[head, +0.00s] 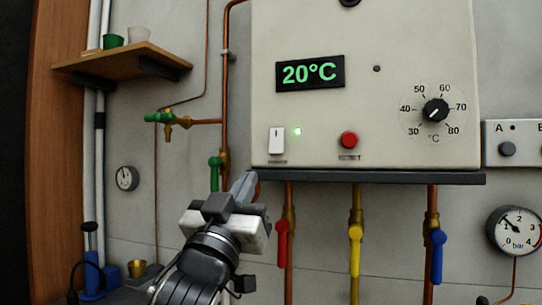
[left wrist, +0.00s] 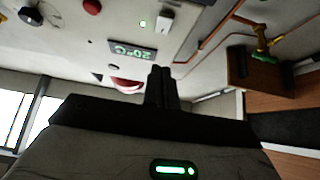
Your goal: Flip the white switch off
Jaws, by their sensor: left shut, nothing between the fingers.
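The white switch (head: 276,140) is a small upright rocker at the lower left of the boiler's pale front panel (head: 380,40). A green light (head: 297,131) glows beside it. In the left wrist view the white switch (left wrist: 166,20) shows near the top, with the green light (left wrist: 143,23) lit next to it. My left gripper (head: 245,183) is shut and empty, below and left of the switch and apart from it. In the left wrist view its closed fingers (left wrist: 161,84) point toward the panel. My right gripper is not in view.
The display (head: 310,73) reads 20°C. A red button (head: 349,139) and a black dial (head: 435,110) sit right of the switch. A dark ledge (head: 370,177) runs under the panel, above pipes with red (head: 282,243), yellow (head: 355,250) and blue (head: 437,255) valve handles.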

